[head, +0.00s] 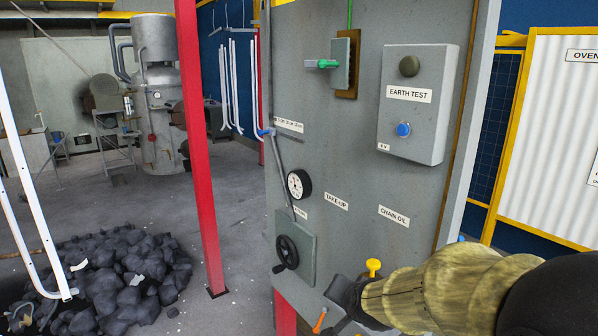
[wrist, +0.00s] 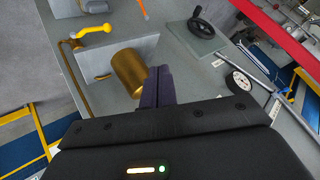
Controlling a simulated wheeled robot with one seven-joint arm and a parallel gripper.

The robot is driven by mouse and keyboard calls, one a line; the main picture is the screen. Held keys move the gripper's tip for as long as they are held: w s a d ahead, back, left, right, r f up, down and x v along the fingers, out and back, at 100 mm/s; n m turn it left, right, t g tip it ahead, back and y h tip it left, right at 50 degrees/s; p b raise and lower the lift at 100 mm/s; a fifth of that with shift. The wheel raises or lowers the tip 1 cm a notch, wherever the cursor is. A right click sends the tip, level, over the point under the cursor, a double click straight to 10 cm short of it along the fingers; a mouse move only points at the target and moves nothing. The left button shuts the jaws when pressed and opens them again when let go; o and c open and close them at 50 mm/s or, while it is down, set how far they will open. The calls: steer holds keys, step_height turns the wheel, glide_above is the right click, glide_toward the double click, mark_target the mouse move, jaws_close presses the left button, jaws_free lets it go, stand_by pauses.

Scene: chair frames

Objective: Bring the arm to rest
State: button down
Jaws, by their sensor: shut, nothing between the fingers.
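My gripper (head: 343,291) is in front of the lower part of a grey control panel (head: 345,130), at the bottom of the head view. My arm reaches in from the lower right in a tan sleeve. In the wrist view my gripper's dark fingers (wrist: 159,84) are together with nothing between them. A brass cylinder (wrist: 128,72) shows just left of the fingertips; I cannot tell whether they touch it. My arm and gripper hide part of the panel's lower right.
A yellow handle (head: 373,267) and an orange lever (head: 320,320) are close to my gripper. A black handwheel (head: 287,253) and a gauge (head: 299,184) are to the left. A red post (head: 201,150) and a coal heap (head: 105,275) stand further left.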

steer(key=s+d+f+n+g, duration=0.2)
steer(key=s+f, duration=0.3)
steer(key=s, duration=0.3)
steer(key=s+d+f+n+g+h, duration=0.1)
steer(key=s+d+f+n+g, duration=0.2)
steer(key=s, duration=0.4)
step_height(320, 180, down, 2)
steer(key=shift+s+d+n+g, duration=0.2)
steer(key=shift+s+n+g, duration=0.15)
steer(key=shift+n+g, duration=0.45)
steer(key=shift+w+a, duration=0.1)
